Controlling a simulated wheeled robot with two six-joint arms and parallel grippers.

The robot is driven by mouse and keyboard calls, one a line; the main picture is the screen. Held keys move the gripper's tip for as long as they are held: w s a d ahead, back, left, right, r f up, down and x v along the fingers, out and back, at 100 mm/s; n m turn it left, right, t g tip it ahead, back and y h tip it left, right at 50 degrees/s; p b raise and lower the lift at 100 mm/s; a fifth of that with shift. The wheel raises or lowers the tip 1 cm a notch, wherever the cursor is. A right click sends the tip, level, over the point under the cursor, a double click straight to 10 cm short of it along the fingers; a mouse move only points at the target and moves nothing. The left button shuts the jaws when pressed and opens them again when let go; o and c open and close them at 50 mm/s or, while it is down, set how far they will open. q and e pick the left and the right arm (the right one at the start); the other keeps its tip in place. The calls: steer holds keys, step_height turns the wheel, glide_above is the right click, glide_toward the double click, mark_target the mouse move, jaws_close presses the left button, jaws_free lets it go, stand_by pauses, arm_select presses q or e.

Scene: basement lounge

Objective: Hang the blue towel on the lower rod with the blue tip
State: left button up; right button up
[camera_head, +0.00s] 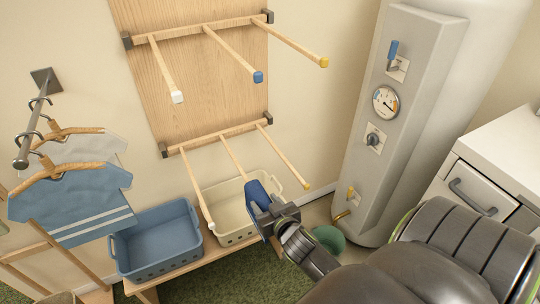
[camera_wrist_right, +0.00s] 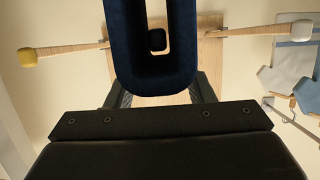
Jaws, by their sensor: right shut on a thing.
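The blue towel (camera_head: 258,190) is a folded loop held by my right gripper (camera_head: 268,212), which is shut on it. In the right wrist view the towel (camera_wrist_right: 122,50) shows as a dark blue ring with a long slot. Through the slot a dark rod tip (camera_wrist_right: 157,40) shows, between the yellow-tipped and white-tipped rods. In the head view the lower middle rod (camera_head: 233,156) runs down to the towel, which hides its tip. I cannot tell whether the towel is around the rod or just in front of its tip. My left gripper is out of view.
Lower rods with a white tip (camera_head: 211,226) and a yellow tip (camera_head: 306,186) flank the middle one. An upper row has a blue-tipped rod (camera_head: 258,77). A cream basket (camera_head: 233,236) and blue basket (camera_head: 160,245) stand below. A grey panel (camera_head: 385,130) is at right.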

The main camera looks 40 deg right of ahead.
mark_target(252, 182)
steer(key=shift+w+d+b, duration=0.3)
steer(key=shift+w+d, duration=0.05)
steer(key=shift+w, duration=1.1)
steer(key=shift+w+d+b, duration=0.25)
steer(key=shift+w+d, duration=0.05)
steer(key=shift+w, duration=1.1)
steer(key=shift+w+d+b, duration=0.3)
steer(key=shift+w+d, duration=0.05)
steer(key=shift+w, duration=1.1)
steer(key=shift+w+f+b, duration=0.1)
steer(key=shift+f+b, duration=0.5)
steer(key=shift+f, duration=0.1)
steer(key=o, duration=1.4)
steer(key=b+v, duration=0.1)
steer(key=v, duration=1.6)
steer(key=shift+s+r+b, duration=0.1)
steer(key=shift+s+b, duration=0.1)
steer(key=shift+b, duration=0.15)
steer(key=shift+d, duration=0.1)
